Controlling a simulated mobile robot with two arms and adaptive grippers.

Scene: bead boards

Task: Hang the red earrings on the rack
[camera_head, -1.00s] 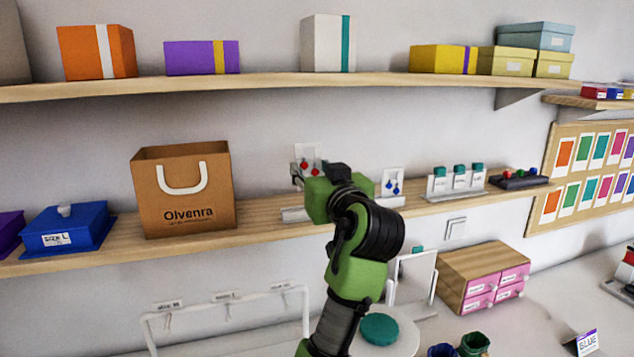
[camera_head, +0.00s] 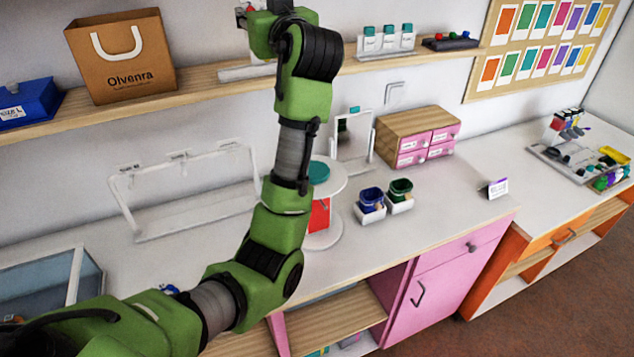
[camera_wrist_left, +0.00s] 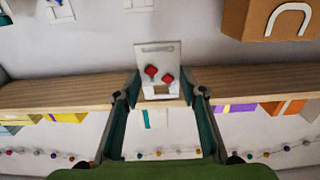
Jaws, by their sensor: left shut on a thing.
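The red earrings (camera_wrist_left: 159,74) hang on a white card (camera_wrist_left: 157,52) in the left wrist view. My left gripper (camera_wrist_left: 161,92) is shut on this card, its two fingers at either side of the card's lower part in that view. In the head view the gripper is at the top edge, at the upper shelf, and the card is mostly cut off or hidden. I cannot tell whether the card is clear of its stand. The rack (camera_head: 120,200), a white frame with several labelled hooks along its top bar, stands on the counter below. My right gripper is not in view.
A paper bag (camera_head: 122,75) and a blue box (camera_head: 25,105) stand on the shelf left of my gripper. On the counter, a round white stand (camera_head: 325,235), a mirror (camera_head: 355,140) and a wooden drawer box (camera_head: 400,130) stand right of the rack. Counter around the rack is mostly clear.

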